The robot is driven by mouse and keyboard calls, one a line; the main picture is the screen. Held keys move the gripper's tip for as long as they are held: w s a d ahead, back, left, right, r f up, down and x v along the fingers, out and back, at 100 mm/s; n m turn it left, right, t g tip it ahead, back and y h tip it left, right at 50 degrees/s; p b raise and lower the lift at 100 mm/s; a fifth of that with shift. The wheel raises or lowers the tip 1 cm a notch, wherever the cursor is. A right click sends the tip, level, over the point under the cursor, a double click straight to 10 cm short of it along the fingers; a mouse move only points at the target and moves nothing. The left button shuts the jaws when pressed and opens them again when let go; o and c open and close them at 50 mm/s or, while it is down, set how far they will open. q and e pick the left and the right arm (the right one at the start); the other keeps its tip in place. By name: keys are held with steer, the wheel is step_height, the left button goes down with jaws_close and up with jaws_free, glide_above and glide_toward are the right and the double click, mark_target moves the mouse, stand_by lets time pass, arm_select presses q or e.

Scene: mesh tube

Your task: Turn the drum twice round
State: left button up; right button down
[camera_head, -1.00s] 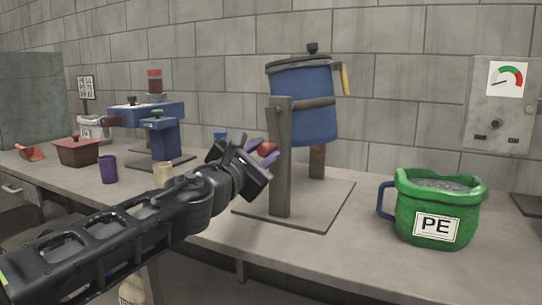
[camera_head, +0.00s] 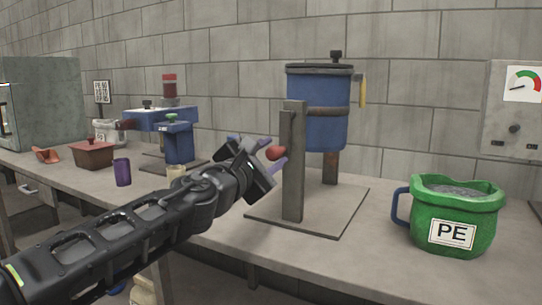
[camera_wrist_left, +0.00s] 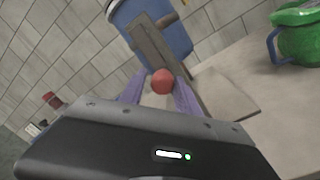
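The blue drum (camera_head: 328,115), with a dark lid and a yellow handle, hangs upright in a stand with a grey front post (camera_head: 293,165). A red knob (camera_head: 275,153) shows at the left of the post; it also shows in the left wrist view (camera_wrist_left: 162,82). My left gripper (camera_head: 262,152) is at the knob, its purple fingers spread apart. In the left wrist view the knob lies between the fingertips (camera_wrist_left: 160,92), with a gap at the left finger; contact on the right is unclear. The crank behind the knob is hidden. My right gripper is out of view.
A green bucket marked PE (camera_head: 455,215) stands right of the stand's base plate (camera_head: 325,215). Left on the bench are a blue machine (camera_head: 178,140), a purple cup (camera_head: 122,172) and a brown box (camera_head: 93,154). A gauge panel (camera_head: 513,110) is on the wall.

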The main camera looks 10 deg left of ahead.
arm_select(q)
steer(key=shift+o, duration=1)
steer(key=shift+s, duration=0.1)
steer(key=v, duration=0.7)
steer(key=shift+s+b, duration=0.3)
steer(key=shift+f, duration=0.15)
